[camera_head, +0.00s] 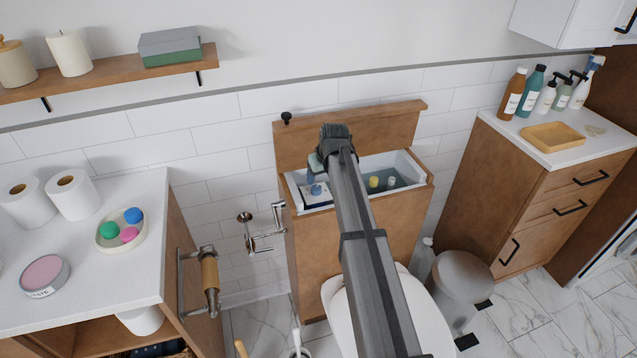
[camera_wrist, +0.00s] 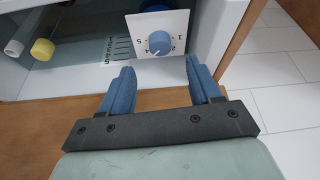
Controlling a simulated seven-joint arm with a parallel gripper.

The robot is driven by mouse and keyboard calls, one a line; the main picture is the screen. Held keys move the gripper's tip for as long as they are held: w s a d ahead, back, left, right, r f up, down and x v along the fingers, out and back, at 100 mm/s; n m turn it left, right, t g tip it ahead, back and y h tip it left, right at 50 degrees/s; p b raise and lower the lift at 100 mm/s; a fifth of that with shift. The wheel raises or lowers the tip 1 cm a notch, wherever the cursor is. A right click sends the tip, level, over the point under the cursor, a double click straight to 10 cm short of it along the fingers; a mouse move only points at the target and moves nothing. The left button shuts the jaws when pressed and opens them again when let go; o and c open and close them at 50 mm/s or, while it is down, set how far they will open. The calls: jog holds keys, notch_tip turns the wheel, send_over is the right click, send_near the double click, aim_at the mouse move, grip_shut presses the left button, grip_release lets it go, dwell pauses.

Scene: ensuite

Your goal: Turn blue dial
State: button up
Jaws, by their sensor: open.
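The blue dial (camera_wrist: 160,43) sits on a white plate (camera_wrist: 143,22) with printed numbers, inside the open toilet tank (camera_head: 427,182). Its pale pointer mark faces lower left in the wrist view. In the head view, a small blue round part (camera_head: 316,189) at the tank's left end looks like the dial. My gripper (camera_wrist: 160,66) is open, with its two blue fingers apart and nothing between them. The dial appears beyond the fingertips, roughly centred between them; I cannot tell any contact. In the head view, my arm hides part of the tank, and my gripper (camera_head: 314,170) is small above its left end.
Yellow (camera_head: 374,181) and white (camera_head: 391,182) capped parts stand in the tank, right of my arm. The raised wooden lid (camera_head: 400,117) is behind. A paper holder (camera_head: 262,240) is left; a bin (camera_head: 462,280) is right. Another blue round part (camera_wrist: 155,5) is cut off above the dial.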

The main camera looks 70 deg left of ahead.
jog(key=v, duration=0.6)
dwell(0.7)
